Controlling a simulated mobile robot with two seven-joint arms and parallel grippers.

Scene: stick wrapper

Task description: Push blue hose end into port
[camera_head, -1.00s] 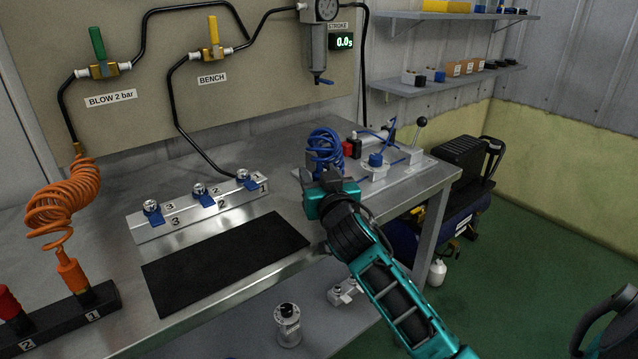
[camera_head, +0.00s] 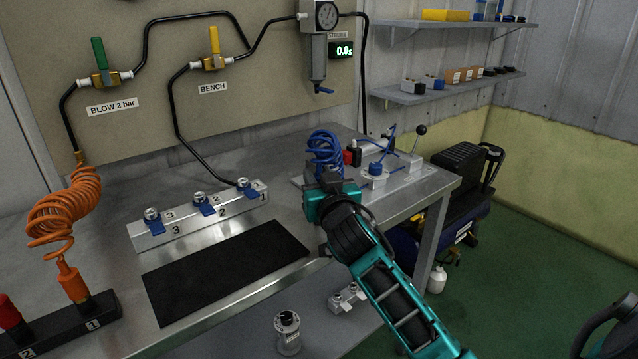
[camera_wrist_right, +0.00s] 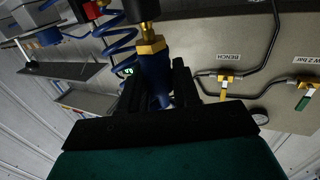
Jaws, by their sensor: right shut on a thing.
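My right gripper (camera_head: 328,177) is shut on the blue hose end, just in front of the blue coiled hose (camera_head: 325,150). In the right wrist view, the hose end (camera_wrist_right: 155,72) shows as a dark blue body with a brass hex fitting between the fingers. A narrower brass tip points to the top of that view. The silver port block (camera_head: 190,228) lies left of the gripper, with blue-tabbed ports marked 1, 2 and 3. The gripper is apart from this block. In the head view the hose end is mostly hidden by the gripper.
A black mat (camera_head: 225,272) lies in front of the block. An orange coiled hose (camera_head: 62,212) hangs at the left above a black holder (camera_head: 75,325). A plate with a blue-capped fixture (camera_head: 376,168) and a lever is right of the gripper.

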